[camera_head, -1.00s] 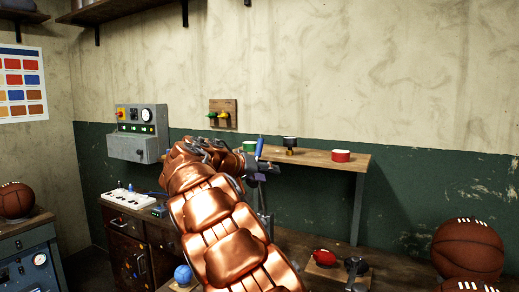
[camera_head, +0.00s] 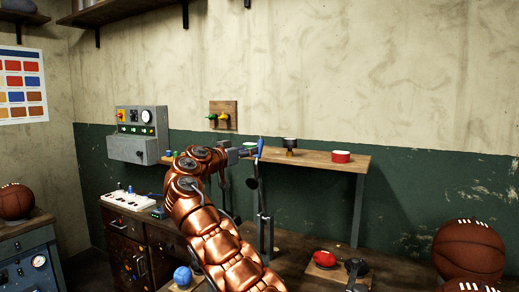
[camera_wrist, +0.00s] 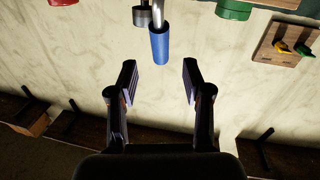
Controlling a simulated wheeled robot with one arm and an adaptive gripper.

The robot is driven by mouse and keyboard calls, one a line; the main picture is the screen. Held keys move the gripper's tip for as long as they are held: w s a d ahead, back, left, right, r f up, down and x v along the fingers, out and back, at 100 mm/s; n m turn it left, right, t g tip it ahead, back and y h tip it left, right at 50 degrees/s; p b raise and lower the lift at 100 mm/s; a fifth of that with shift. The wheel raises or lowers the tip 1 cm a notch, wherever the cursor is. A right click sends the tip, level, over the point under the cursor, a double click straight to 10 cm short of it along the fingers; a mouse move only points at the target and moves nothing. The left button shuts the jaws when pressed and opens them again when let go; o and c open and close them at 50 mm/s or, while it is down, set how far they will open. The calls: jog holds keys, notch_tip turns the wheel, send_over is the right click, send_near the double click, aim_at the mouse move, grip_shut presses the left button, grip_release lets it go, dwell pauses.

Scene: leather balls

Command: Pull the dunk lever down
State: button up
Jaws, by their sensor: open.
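A lever with a blue cylindrical grip (camera_wrist: 159,45) on a metal rod, likely the dunk lever, shows in the wrist view just beyond my fingertips, centred between them. In the head view its blue grip (camera_head: 261,147) stands at the shelf's front edge, beside the end of my arm. My gripper (camera_wrist: 160,82) is open and empty; its two dark fingers are apart, and the grip is not between them. In the head view my gripper (camera_head: 248,153) is small and partly hidden by my copper arm.
A grey control box (camera_head: 135,133) and a plaque with green and yellow knobs (camera_head: 223,115) are on the wall.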

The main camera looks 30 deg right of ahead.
aim_at(260, 148)
jog(key=p+x, duration=0.3)
jog(key=x, duration=0.3)
jog(key=shift+d+r+p, duration=0.15)
jog(key=shift+p, duration=0.15)
jog(key=shift+w+d, duration=0.3)
jog(key=shift+d, duration=0.25)
grip_shut()
